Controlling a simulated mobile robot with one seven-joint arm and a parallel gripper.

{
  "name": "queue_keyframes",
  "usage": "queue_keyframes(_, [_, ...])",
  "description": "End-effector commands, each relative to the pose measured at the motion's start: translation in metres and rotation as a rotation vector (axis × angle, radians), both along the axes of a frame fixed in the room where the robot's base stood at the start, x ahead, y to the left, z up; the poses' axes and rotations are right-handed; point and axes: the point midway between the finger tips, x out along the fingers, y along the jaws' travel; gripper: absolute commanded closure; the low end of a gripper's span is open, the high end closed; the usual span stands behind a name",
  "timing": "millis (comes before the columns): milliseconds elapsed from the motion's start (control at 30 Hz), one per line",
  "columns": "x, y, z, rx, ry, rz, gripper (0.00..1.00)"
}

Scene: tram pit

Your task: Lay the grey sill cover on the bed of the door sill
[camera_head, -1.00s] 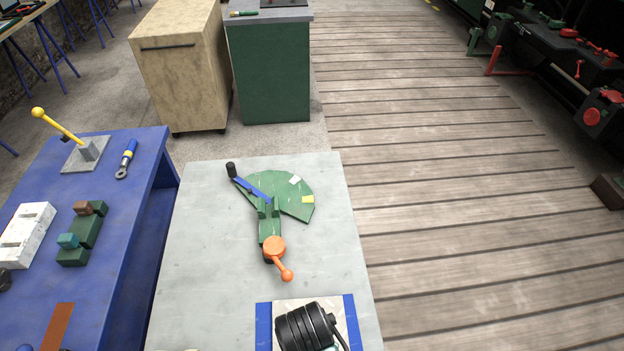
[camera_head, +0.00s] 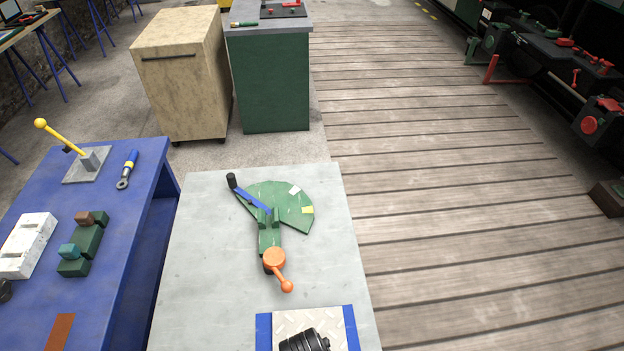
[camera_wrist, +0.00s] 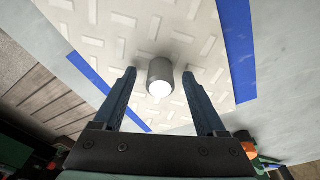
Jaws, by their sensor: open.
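The grey sill cover (camera_head: 338,318) is a pale plate with a raised tread pattern. It lies between two blue strips on the grey table, at the bottom edge of the head view. In the wrist view the cover (camera_wrist: 120,40) fills the middle, with a short dark grey knob (camera_wrist: 160,68) standing on it. My gripper (camera_wrist: 158,74) is open, its two blue fingers either side of the knob with a gap on each side. I cannot tell how far down the fingers reach. The door sill's bed is not clearly made out in either view.
A green quadrant lever (camera_head: 285,205) with an orange handle stands on the same table (camera_head: 200,260), just beyond the cover. A blue bench (camera_head: 125,235) with a yellow lever is at left. Plank flooring (camera_head: 450,220) lies open to the right, beside dark machinery.

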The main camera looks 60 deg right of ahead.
Motion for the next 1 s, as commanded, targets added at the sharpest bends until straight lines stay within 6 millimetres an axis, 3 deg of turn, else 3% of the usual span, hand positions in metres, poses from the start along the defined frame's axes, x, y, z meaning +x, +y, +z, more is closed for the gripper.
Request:
queue_keyframes(67, [0.0001, -0.0001, 0.0002, 0.0, 0.0, 0.0, 0.34])
queue_keyframes(433, [0.0002, 0.0001, 0.0005, 0.0, 0.0, 0.0, 1.0])
queue_keyframes(1000, [0.0002, 0.0, 0.0007, 0.0, 0.0, 0.001, 1.0])
